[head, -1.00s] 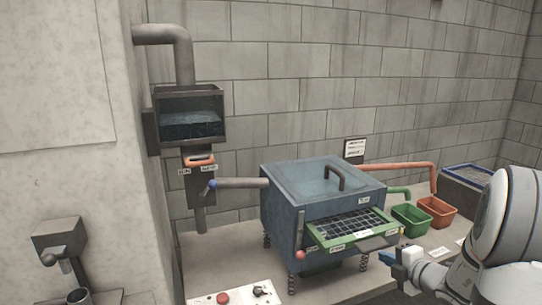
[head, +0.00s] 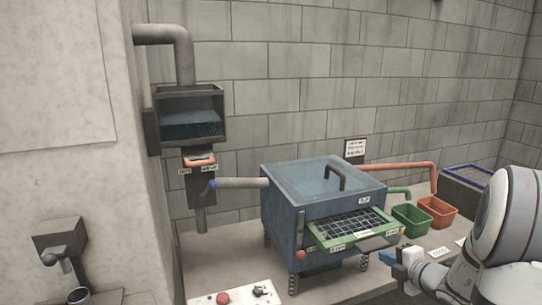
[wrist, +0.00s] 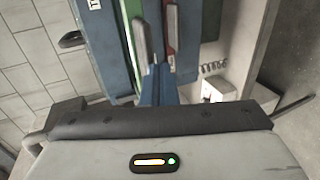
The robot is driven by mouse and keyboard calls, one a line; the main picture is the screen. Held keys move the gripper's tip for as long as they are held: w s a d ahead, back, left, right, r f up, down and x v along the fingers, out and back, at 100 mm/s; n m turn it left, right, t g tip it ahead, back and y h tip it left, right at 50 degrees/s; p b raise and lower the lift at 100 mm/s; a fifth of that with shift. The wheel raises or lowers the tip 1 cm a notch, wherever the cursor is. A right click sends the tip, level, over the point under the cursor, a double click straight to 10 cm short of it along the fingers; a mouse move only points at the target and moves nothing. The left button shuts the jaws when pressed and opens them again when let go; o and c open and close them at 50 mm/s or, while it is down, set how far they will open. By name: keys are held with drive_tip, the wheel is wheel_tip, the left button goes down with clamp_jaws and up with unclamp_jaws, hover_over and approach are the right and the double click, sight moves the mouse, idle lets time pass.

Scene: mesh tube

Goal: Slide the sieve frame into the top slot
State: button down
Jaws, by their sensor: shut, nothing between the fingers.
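The sieve frame (head: 350,228) is green with a dark mesh and sits partly inside the front slot of the blue box-shaped machine (head: 283,212). Its front part sticks out toward the viewer, with a grey handle plate (head: 378,243) at its front. My gripper (head: 389,258) is just in front of and below that plate in the head view. In the wrist view my gripper (wrist: 155,72) has its blue fingers together and empty, close to the grey handle and the green frame edge (wrist: 129,35). Whether the fingers touch the handle I cannot tell.
A green bin (head: 411,216) and an orange bin (head: 437,211) stand right of the machine. A control panel with a red button (head: 223,298) lies at the front left. A hopper (head: 190,118) hangs on the wall. A blue-rimmed tray (head: 470,178) is at the back right.

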sight(375, 245)
drive_tip(key=shift+w, duration=0.1)
drive_tip(key=shift+w+a+p, duration=0.2)
drive_tip(key=shift+w+a, duration=0.55)
drive_tip(key=shift+w, duration=1.35)
drive_tip(key=shift+w+a+p, duration=0.25)
drive_tip(key=shift+w+a, duration=0.55)
drive_tip(key=shift+w, duration=1.25)
drive_tip(key=shift+w+a+p, duration=0.2)
drive_tip(key=shift+w+a, duration=0.55)
drive_tip(key=shift+w, duration=1.35)
drive_tip(key=shift+s+d, duration=0.4)
drive_tip(key=shift+s, duration=0.7)
drive_tip(key=shift+s+d, duration=0.4)
drive_tip(key=shift+s, duration=0.7)
drive_tip(key=shift+s+d, duration=0.4)
drive_tip(key=shift+s, duration=0.7)
